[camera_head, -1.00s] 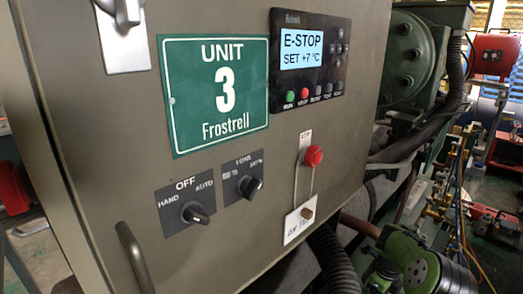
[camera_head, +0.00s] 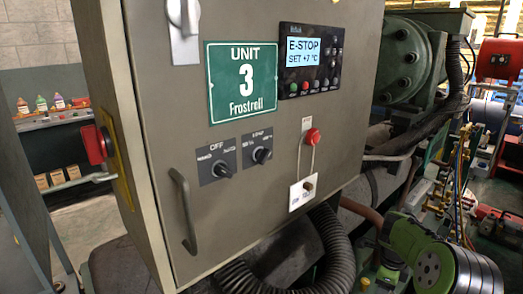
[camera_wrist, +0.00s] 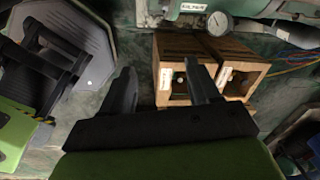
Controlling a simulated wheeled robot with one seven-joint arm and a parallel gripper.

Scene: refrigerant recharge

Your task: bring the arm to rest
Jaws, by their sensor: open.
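My gripper (camera_wrist: 163,92) shows in the wrist view with its two dark fingers spread apart. Nothing is between them. They point toward a wooden crate (camera_wrist: 199,48) standing on a dark green floor. In the head view, part of my green and black arm (camera_head: 440,265) shows at the lower right, beside the control cabinet. The gripper itself is not visible there.
The grey cabinet (camera_head: 270,150) for unit 3 fills the middle, with a display (camera_head: 307,52) reading E-STOP and a red button (camera_head: 313,136). A red switch (camera_head: 94,145) sits on its left side. A pressure gauge (camera_wrist: 218,23) is above the crates.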

